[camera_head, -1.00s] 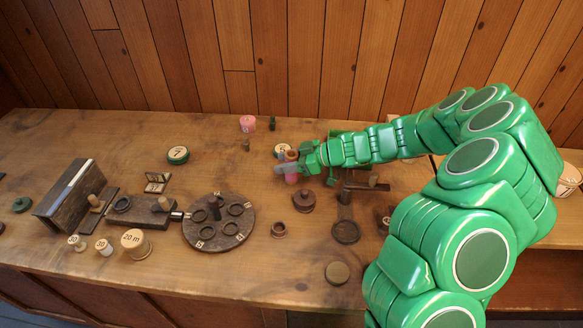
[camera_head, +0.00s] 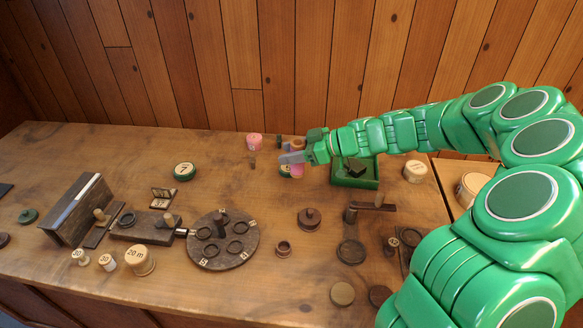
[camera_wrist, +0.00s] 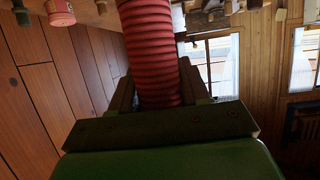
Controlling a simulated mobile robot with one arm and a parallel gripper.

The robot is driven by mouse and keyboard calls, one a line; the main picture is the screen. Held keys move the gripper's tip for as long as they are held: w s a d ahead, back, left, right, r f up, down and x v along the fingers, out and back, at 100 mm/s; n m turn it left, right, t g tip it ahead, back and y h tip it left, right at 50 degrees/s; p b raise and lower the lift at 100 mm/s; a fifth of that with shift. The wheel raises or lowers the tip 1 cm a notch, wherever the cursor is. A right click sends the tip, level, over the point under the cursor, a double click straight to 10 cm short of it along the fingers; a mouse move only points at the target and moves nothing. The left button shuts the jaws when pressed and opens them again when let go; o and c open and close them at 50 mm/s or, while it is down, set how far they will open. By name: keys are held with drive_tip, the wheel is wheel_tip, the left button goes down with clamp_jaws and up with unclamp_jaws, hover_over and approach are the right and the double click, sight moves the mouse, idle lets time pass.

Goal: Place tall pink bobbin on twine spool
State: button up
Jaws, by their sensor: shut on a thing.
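The tall pink bobbin (camera_head: 297,171) is in my gripper (camera_head: 291,157), above the back middle of the table. In the wrist view it is a ribbed red-pink cylinder (camera_wrist: 151,50) between the two fingers, which are shut on it; its far end is out of frame. Fingers hide part of it in the head view. Pale wound spools that could be the twine spool are one marked 20 m (camera_head: 140,262) at the front left and one (camera_head: 415,171) right of my gripper. I cannot tell which it is.
A short pink spool (camera_head: 255,141) stands just left of my gripper. A green tray (camera_head: 355,181) with a dark block is to its right.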

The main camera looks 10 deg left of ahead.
wheel_tip(320, 180, up, 7)
drive_tip(key=shift+r, duration=0.2)
